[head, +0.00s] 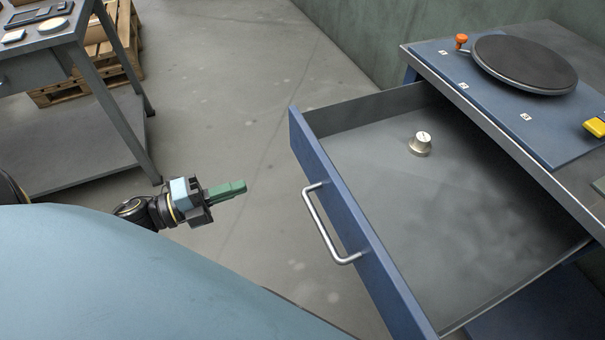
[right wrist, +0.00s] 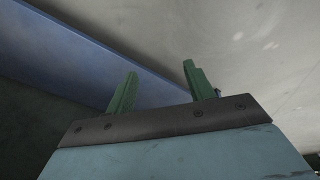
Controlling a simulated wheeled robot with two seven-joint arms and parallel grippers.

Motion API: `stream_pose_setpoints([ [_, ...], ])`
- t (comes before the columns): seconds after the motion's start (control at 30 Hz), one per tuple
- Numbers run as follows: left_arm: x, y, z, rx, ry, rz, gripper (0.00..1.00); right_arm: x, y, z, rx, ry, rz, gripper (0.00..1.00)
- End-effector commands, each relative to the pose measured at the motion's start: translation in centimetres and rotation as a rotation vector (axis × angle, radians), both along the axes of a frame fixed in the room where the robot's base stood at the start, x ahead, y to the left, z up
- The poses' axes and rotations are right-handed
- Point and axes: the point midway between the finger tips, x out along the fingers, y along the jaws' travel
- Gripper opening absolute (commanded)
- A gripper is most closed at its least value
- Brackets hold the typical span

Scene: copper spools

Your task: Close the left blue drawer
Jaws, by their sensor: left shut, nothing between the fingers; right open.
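The blue drawer (head: 350,215) is pulled far out of the workbench at the right of the head view. A silver bar handle (head: 322,228) is on its front panel. A small silver knob-like weight (head: 420,145) stands inside on the grey drawer floor. My left gripper (head: 240,187) is shut and empty, to the left of the drawer front and apart from the handle. My right gripper (right wrist: 156,85) shows only in the right wrist view. It is open with nothing between its green fingers, and a blue panel (right wrist: 90,55) lies beyond it.
The workbench top (head: 550,155) carries a dark round turntable (head: 525,62), an orange-topped lever (head: 461,41) and a yellow item (head: 595,127). A grey table (head: 85,130) and a wooden pallet (head: 110,65) stand at the upper left. The floor between table and drawer is clear.

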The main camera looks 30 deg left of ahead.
Motion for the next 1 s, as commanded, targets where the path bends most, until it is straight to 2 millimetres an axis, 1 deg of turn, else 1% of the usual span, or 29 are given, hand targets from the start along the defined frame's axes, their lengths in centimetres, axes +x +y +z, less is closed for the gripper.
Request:
stream_pose_setpoints([
  [0.17,1.8,-1.5,0.2,0.002,-0.009,-0.006,0.0,0.4,0.5,0.8,0.007,-0.008,0.0,0.53],
  [0.4,6.0,-4.7,0.2,0.001,-0.01,-0.004,0.0,1.0,1.7,2.7,0.022,-0.021,0.001,0.53],
  [0.6,8.8,-6.9,0.1,-0.001,-0.005,-0.002,0.0,1.2,2.4,4.2,0.032,-0.029,0.001,0.53],
  [0.8,10.4,-8.2,0.1,-0.002,-0.004,-0.002,0.0,1.3,2.7,5.1,0.038,-0.034,0.002,0.53],
  [1.0,10.8,-8.5,0.1,-0.001,-0.002,0.0,0.0,1.3,2.8,5.4,0.039,-0.033,0.002,0.53],
])
